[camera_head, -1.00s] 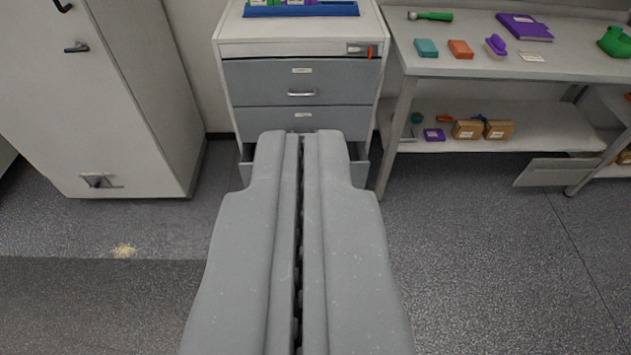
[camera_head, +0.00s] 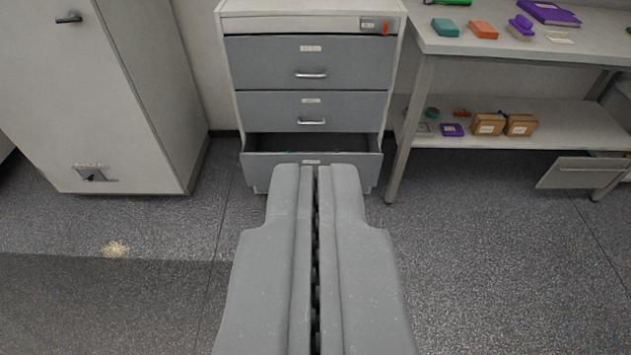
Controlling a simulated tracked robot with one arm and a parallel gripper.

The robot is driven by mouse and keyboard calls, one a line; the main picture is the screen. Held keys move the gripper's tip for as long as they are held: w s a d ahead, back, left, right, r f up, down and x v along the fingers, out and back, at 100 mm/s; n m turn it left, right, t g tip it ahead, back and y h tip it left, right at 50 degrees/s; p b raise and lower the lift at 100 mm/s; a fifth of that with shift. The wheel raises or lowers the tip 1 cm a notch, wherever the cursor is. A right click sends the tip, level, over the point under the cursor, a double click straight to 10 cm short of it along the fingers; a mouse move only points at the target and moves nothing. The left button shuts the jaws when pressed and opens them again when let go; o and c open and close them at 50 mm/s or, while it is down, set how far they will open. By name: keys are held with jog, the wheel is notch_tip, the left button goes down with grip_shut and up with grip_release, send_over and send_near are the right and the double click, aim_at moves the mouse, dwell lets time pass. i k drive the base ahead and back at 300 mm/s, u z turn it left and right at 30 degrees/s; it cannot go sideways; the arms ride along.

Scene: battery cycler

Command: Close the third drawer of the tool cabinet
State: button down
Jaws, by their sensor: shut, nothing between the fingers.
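The tool cabinet (camera_head: 231,70) stands upright ahead of me, pale with grey drawer fronts. Its top drawer (camera_head: 350,62) and second drawer (camera_head: 350,108) are shut, each with a metal handle and a label. The third drawer (camera_head: 262,172), the lowest, is pulled out, and its dark inside shows. My gripper (camera_head: 316,168) is shut and empty, pointing at the cabinet. Its tips overlap the lower middle of the third drawer's front in the picture and hide that drawer's handle area. I cannot tell whether they touch it.
A tall pale locker (camera_head: 110,110) stands left of the cabinet. A workbench (camera_head: 480,42) with small items and a lower shelf (camera_head: 560,128) with boxes stands to the right. The speckled grey floor (camera_head: 500,270) in front is clear, with a small tan patch (camera_head: 115,248) at left.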

aim_at(259, 158)
jog(key=u, duration=0.1)
jog(key=i, duration=1.8)
jog(key=z, duration=0.65)
